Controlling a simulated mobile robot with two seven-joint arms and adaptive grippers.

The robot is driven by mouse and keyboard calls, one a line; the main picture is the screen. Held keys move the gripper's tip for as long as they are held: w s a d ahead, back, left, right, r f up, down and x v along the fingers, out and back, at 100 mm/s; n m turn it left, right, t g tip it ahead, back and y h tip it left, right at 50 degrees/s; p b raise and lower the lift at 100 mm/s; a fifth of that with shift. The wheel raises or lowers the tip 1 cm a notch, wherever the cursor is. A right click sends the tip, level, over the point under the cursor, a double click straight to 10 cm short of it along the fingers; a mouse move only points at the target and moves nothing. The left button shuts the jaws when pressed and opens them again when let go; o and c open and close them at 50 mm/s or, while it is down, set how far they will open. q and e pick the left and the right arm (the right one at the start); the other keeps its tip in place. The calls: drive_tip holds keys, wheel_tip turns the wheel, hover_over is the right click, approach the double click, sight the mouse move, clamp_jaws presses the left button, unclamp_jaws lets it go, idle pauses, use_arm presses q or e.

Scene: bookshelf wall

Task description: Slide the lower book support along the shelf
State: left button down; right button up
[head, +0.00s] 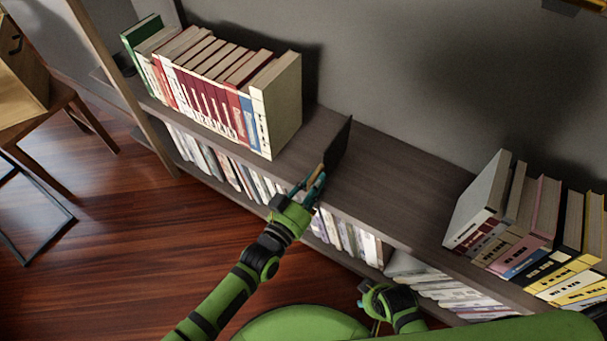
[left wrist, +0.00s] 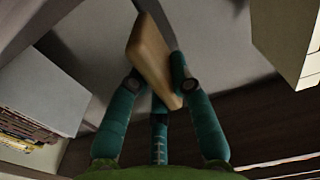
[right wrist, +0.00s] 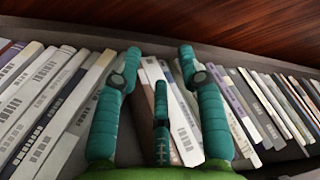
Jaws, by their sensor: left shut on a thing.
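The book support is a thin, dark upright plate (head: 341,148) on the shelf (head: 385,190), in the gap between two groups of books. A pale wooden piece (left wrist: 150,52) at its front edge sits between the fingers of my left gripper (head: 316,182). That gripper is shut on it, at the shelf's front edge, and the fingers hide part of it. In the left wrist view the wooden piece looks tilted. My right gripper (right wrist: 155,65) is open and empty, its fingers apart over the books of the lower shelf. In the head view it is low, in front of the shelves.
A row of books (head: 225,90) stands left of the support, with bare shelf between. More books (head: 530,230) stand at the right, across a wider clear stretch. The lower shelf holds many books (right wrist: 45,95). A wooden chair (head: 35,110) is at the far left.

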use_arm(q)
drive_tip(key=s+d, duration=0.4)
drive_tip(key=d, duration=0.2)
drive_tip(key=shift+s+d+p, duration=0.2)
drive_tip(key=shift+s+p, duration=0.15)
use_arm(e)
drive_tip(key=shift+s+d+f, duration=0.1)
drive_tip(key=shift+s+f, duration=0.1)
drive_tip(key=shift+f, duration=0.2)
drive_tip(key=shift+s+d+f, duration=0.1)
drive_tip(key=shift+s+f, duration=0.05)
drive_tip(key=shift+f, duration=0.25)
use_arm(q)
drive_tip(key=shift+f, duration=0.1)
drive_tip(key=c, duration=1.1)
unclamp_jaws()
drive_tip(key=v, duration=1.2)
